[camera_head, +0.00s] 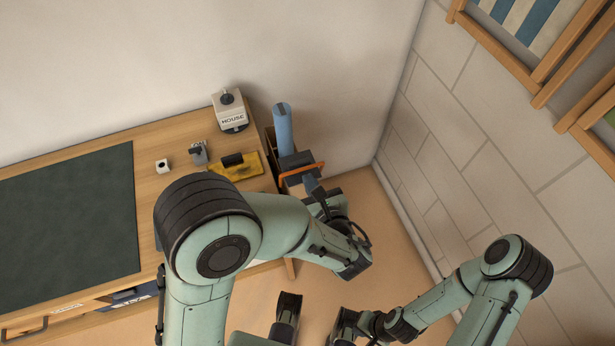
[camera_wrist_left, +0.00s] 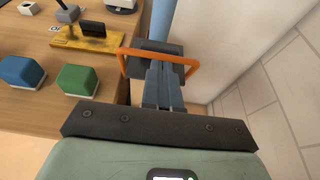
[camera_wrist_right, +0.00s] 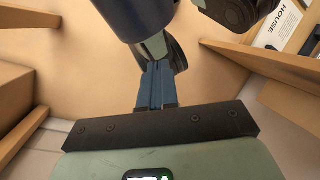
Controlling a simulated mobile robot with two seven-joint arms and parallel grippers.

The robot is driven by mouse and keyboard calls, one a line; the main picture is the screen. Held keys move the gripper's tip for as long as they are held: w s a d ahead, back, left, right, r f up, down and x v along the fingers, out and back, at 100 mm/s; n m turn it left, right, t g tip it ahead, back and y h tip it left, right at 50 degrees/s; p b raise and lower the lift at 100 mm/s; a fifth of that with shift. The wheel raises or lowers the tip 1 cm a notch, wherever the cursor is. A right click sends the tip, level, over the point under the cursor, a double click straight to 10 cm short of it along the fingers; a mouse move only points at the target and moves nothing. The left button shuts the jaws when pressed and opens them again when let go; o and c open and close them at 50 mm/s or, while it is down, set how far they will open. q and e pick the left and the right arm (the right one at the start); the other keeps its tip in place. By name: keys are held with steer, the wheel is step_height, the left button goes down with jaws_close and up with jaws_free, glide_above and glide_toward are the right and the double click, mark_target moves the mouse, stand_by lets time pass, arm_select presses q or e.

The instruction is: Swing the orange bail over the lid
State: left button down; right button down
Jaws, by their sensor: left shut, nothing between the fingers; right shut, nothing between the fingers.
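The orange bail (camera_head: 300,172) is a thin bent bar beside a dark grey block (camera_head: 295,160), at the right end of the wooden bench. I cannot tell for certain whether this block is the lid. My right gripper (camera_wrist_right: 157,64) is shut and empty, low and away from the bench.
A blue cylinder (camera_head: 282,128) stands behind the block. A block wall (camera_head: 450,150) bounds the right side.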

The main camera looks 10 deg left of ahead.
mark_target(303, 169)
arm_select(q)
steer(key=shift+x, duration=1.15)
steer(key=shift+w+a+r+g+p, duration=0.4)
steer(key=shift+w+a+r+p, duration=0.3)
steer(key=shift+p, duration=0.5)
steer(key=shift+w+p, duration=0.3)
steer(key=shift+w, duration=0.05)
steer(key=shift+w+a, duration=0.25)
steer(key=shift+w, duration=0.05)
steer(key=shift+h, duration=0.3)
steer(key=shift+f, duration=0.1)
